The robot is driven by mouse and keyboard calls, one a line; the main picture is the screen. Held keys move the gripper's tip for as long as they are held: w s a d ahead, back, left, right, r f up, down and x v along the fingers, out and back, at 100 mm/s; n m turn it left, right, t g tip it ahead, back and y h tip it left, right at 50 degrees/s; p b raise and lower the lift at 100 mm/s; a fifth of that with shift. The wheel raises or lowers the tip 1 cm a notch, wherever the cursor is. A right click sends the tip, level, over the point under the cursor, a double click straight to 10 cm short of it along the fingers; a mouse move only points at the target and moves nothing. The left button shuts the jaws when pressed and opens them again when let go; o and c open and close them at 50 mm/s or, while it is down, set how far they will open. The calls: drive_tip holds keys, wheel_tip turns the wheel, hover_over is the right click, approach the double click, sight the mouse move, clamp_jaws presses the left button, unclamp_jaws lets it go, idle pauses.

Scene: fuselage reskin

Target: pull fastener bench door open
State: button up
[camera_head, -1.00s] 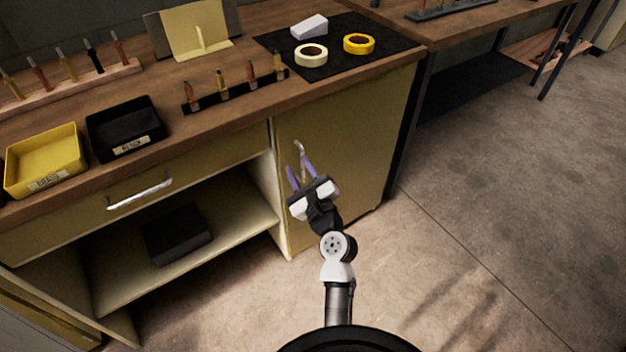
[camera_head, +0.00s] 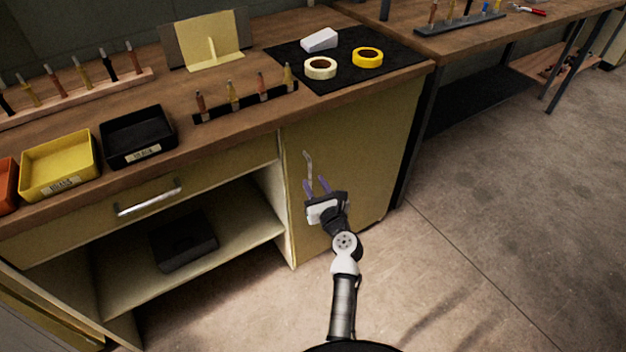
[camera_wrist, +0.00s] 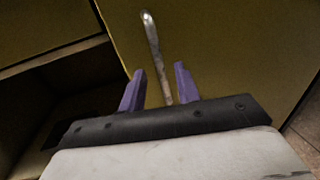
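The fastener bench door (camera_head: 365,145) is a yellow-green panel on the right of the bench front and looks shut. Its metal handle (camera_head: 308,168) is a slim upright bar near the door's left edge. My gripper (camera_head: 317,187) has two purple fingers, spread apart, in front of the door. In the wrist view the handle (camera_wrist: 152,40) runs upright, its lower end between the open fingers of my gripper (camera_wrist: 160,85). The fingers do not visibly close on it. Whether they touch it I cannot tell.
Left of the door are a drawer with a bar handle (camera_head: 148,198) and an open shelf with a dark box (camera_head: 183,240). Bins, tape rolls and fasteners stand on the bench top (camera_head: 240,130). The floor to the right (camera_head: 500,220) is clear.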

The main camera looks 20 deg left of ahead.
drive_tip(key=shift+x, duration=1.05)
clamp_jaws()
